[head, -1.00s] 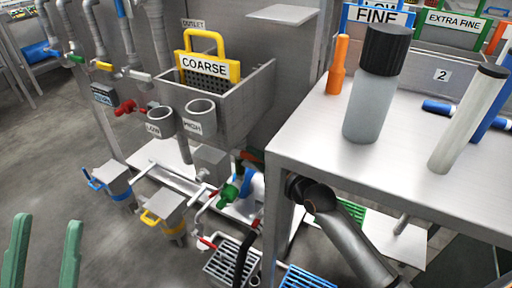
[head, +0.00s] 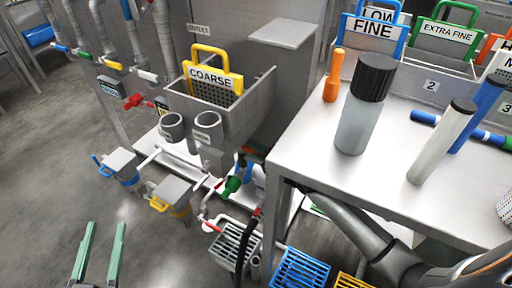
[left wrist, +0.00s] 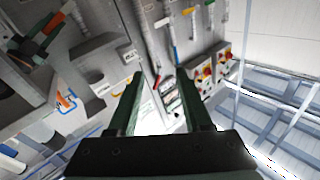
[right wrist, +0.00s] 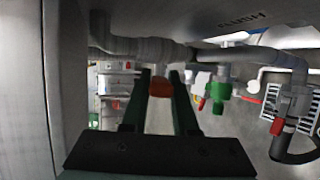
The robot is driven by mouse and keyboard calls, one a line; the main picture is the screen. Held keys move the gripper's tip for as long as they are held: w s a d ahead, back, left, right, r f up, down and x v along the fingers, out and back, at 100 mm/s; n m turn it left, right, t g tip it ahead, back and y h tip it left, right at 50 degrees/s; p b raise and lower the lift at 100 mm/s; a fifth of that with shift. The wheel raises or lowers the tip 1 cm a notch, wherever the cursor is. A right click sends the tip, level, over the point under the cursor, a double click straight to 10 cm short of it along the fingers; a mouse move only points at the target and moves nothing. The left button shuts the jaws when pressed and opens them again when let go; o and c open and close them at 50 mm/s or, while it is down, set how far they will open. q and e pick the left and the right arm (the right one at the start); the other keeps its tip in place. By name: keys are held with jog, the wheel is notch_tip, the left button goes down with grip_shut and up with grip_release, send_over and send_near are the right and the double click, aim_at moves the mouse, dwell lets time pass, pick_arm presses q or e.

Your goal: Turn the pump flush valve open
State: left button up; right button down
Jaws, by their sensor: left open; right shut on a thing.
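The flush valve's orange-red handle (right wrist: 161,87) shows in the right wrist view, between the fingers of my right gripper (right wrist: 160,98). The gripper is shut on it, under a grey surface with a FLUSH label (right wrist: 245,20). A grey pipe (right wrist: 140,48) runs just above the handle. In the head view my right arm reaches under the steel table, and its gripper is hidden there. My left gripper (head: 103,240) is open and empty over the floor at the lower left. Its fingers also show spread in the left wrist view (left wrist: 160,92).
A steel table (head: 300,165) with bottles stands above my right arm. A green fitting (right wrist: 219,90) and a red handle (right wrist: 277,126) sit right of the gripped handle. Floor drains with grates (head: 300,268) lie below. Open floor (head: 50,190) is at the left.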

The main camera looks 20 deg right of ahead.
jog(key=c, duration=0.7)
grip_release()
pick_arm(q)
jog(key=shift+r, duration=0.1)
pick_arm(e)
jog(key=shift+s, duration=0.15)
jog(key=shift+s+d+r, duration=0.1)
jog(key=shift+s+r, duration=0.05)
jog(key=shift+s, duration=0.1)
pick_arm(q)
notch_tip(320, 180, down, 12)
jog(key=s+n+g+y+p, duration=0.1)
jog(key=s+g+p, duration=0.1)
jog(key=g, duration=0.3)
jog(key=shift+s+a+f+n+y, duration=0.2)
jog(key=shift+s+n+y, duration=0.05)
jog(key=shift+n+y, duration=0.15)
pick_arm(e)
jog(key=shift+v, duration=3.35)
